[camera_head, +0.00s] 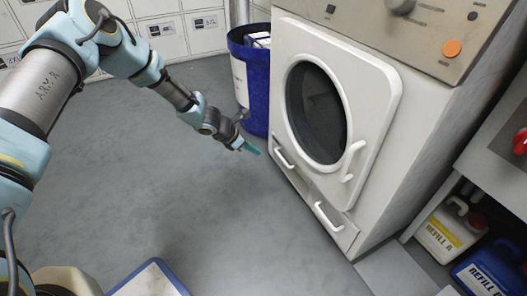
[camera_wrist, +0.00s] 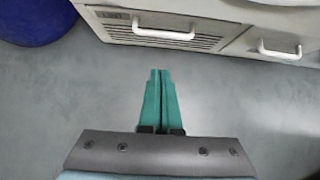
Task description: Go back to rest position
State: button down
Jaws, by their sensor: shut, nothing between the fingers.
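My arm reaches out from the left in the head view. My gripper (camera_head: 250,149) has teal fingers and is in front of the white machine, above the grey floor. In the wrist view my gripper (camera_wrist: 160,74) shows its two fingers pressed together with nothing between them. The fingers point toward the lower front of the machine and appear apart from it. Nothing is held.
The white machine (camera_head: 383,85) has a round door, shut, with a handle, and lower handles (camera_head: 328,216). A blue bin (camera_head: 256,117) stands left of it. White lockers (camera_head: 165,38) line the back. Refill containers (camera_head: 450,232) sit at right.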

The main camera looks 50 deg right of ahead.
jog(key=w+a+r+m+t+y, duration=0.1)
jog(key=w+a+r+m, duration=0.25)
jog(key=a+r, duration=0.4)
jog(key=w+a+r+m+t+y+p, duration=0.1)
jog(key=w+a+r+m, duration=0.3)
jog(key=a, duration=0.6)
jog(key=w+a+r+m+t+y, duration=0.1)
jog(key=w+a+r+m, duration=0.1)
jog(key=w+a+r, duration=0.6)
jog(key=s+a+r+m+y, duration=0.1)
jog(key=s+a+r+m, duration=0.2)
jog(key=a, duration=0.7)
jog(key=s+a+r+m+t+y+p, duration=0.15)
jog(key=s+a+r, duration=0.3)
jog(key=a, duration=0.55)
jog(key=s+a+r+m+y+b, duration=0.1)
jog(key=s+a+r+y, duration=0.2)
jog(key=a, duration=0.8)
notch_tip(320, 180, up, 39)
jog(key=h+p, duration=0.1)
jog(key=p, duration=3.7)
jog(key=shift+p, duration=0.3)
jog(key=shift+w+d+h, duration=0.1)
jog(key=shift+h, duration=0.15)
